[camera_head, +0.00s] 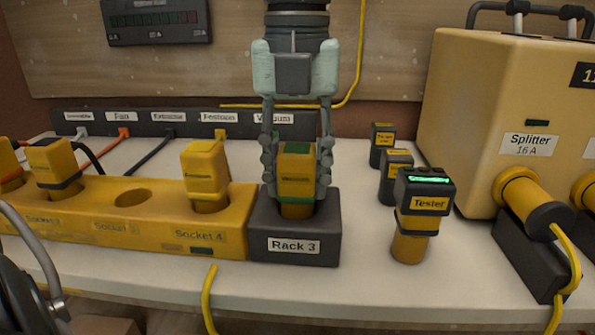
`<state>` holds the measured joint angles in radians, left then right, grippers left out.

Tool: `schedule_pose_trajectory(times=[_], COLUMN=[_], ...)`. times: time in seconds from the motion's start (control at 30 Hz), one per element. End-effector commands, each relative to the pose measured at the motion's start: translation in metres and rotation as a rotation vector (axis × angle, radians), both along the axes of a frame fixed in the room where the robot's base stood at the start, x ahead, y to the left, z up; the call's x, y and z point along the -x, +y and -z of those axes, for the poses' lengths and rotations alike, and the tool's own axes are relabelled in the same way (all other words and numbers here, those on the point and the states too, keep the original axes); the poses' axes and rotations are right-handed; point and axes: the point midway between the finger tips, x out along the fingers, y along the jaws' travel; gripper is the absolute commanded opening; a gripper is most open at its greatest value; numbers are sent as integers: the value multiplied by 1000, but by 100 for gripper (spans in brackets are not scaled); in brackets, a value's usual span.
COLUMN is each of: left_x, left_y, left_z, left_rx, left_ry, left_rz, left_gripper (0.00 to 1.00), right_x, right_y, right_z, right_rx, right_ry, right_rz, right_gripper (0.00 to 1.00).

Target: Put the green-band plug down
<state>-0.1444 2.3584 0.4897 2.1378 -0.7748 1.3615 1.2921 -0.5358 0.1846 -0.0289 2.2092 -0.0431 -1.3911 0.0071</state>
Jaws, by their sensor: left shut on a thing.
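The green-band plug (296,175) is yellow with a green top, a dark label and a green band low on its body. It stands upright in the opening of the dark block marked Rack 3 (294,246). My left gripper (296,172) comes down from above, shut on the plug with one finger on each side. The plug's lower end is hidden inside the rack, so I cannot tell whether it is fully seated. My right gripper is not in view.
Left of the rack is a yellow socket strip (135,228) with several plugs and an empty hole (133,198). White bench (365,270) is clear between rack and Tester.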

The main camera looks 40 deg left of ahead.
Motion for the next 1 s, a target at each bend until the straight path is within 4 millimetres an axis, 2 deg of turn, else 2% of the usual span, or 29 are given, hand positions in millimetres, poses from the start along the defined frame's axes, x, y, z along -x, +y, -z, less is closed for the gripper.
schedule_pose_trajectory(times=[0.37,0.4,0.57,0.93,1.0], left_x=[0,0,0,0,-1], left_y=[0,0,0,0,0], left_z=[2,2,2,-2,-7], left_rx=[0,0,0,1,-1], left_ry=[-1,0,0,-1,-3], left_rz=[0,1,1,1,0], left_gripper=[4,38,58,58,58], right_x=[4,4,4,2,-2], right_y=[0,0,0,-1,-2], right_z=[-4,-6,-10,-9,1], right_rx=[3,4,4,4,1], right_ry=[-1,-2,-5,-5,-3], right_rz=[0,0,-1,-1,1], right_gripper=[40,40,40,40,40])
